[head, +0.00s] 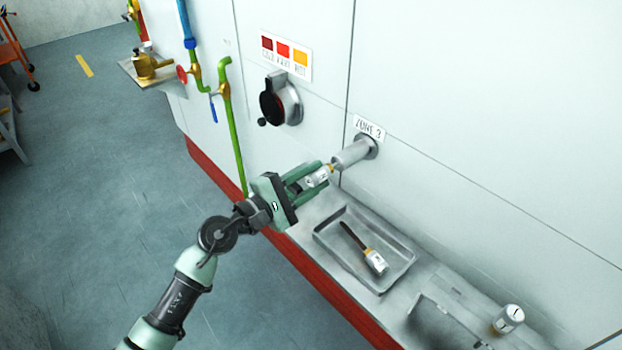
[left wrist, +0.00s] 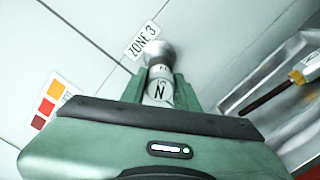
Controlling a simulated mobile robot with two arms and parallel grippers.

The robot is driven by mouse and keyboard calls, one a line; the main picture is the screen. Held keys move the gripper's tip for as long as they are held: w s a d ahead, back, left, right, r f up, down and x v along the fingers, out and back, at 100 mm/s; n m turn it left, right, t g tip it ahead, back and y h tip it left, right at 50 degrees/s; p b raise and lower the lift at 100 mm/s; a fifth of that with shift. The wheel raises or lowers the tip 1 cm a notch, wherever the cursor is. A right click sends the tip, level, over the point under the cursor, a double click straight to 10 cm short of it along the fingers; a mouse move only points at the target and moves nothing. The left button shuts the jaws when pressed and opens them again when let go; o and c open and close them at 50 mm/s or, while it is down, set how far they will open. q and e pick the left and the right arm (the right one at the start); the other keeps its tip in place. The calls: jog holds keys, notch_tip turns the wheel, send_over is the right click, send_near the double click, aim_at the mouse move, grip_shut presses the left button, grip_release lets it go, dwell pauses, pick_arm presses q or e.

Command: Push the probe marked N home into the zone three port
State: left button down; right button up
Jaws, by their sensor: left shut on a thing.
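The zone three port (head: 352,156) is a grey metal tube standing out from the white wall, under a label reading ZONE 3 (head: 369,127). My left gripper (head: 313,178) is shut on the probe marked N (head: 317,178), a white handle with a yellow band at its front. The probe lines up with the port's mouth, and its front end meets or enters it; its shaft is not visible. In the left wrist view the N (left wrist: 160,91) shows between the fingers, with the port (left wrist: 160,55) right beyond. My right gripper is not in view.
A metal tray (head: 388,279) on the ledge below holds another probe (head: 374,260) with a dark shaft. A white cylinder (head: 509,318) stands farther right. A round dark fitting (head: 280,101) and green pipes (head: 232,130) are on the wall to the left.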

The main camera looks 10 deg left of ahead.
pick_arm(q)
jog(key=shift+w+d, duration=0.45)
jog(key=shift+w, duration=0.05)
jog(key=c, duration=1)
grip_release()
jog(key=shift+o, duration=0.2)
jog(key=b+v, duration=0.2)
jog(key=v, duration=0.5)
jog(key=shift+s+a+f, duration=0.1)
jog(key=shift+s+a, duration=0.15)
jog(key=shift+s, duration=0.05)
